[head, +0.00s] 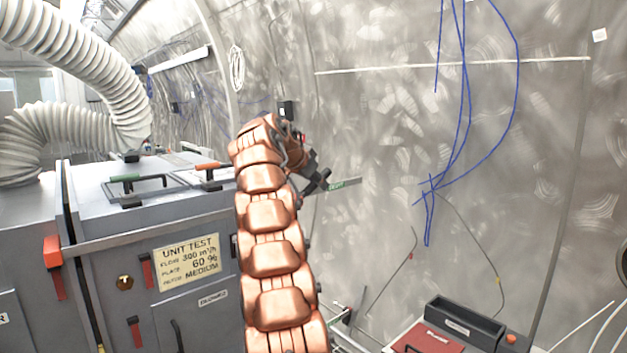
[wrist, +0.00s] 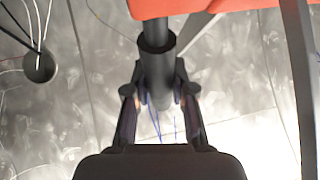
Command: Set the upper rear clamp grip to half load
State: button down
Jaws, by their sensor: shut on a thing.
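My gripper (head: 316,182) is at the far right side of the grey cabinet, near the tunnel wall, partly hidden by my copper arm. In the wrist view my gripper (wrist: 159,92) has its two fingers shut on a dark cylindrical grip (wrist: 157,68). The grip's upper end meets an orange-red part (wrist: 182,6). A short bar with a green label (head: 343,184) shows beside my gripper in the head view. I cannot read the label or tell the clamp's load setting. My arm hides the clamp's mounting.
The grey cabinet (head: 200,310) carries a yellow UNIT TEST sign (head: 188,262) and red handles (head: 54,252). Green (head: 137,180) and orange (head: 208,166) handles are on top. White hoses (head: 80,60) arch at left. A dark tray (head: 465,327) and red case (head: 425,340) are lower right.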

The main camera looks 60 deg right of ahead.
jog(key=shift+f, duration=0.1)
jog(key=c, duration=0.9)
grip_release()
jog(key=shift+c, duration=0.2)
jog(key=v, duration=0.7)
jog(key=shift+a+r, duration=0.2)
jog(key=shift+r, duration=0.05)
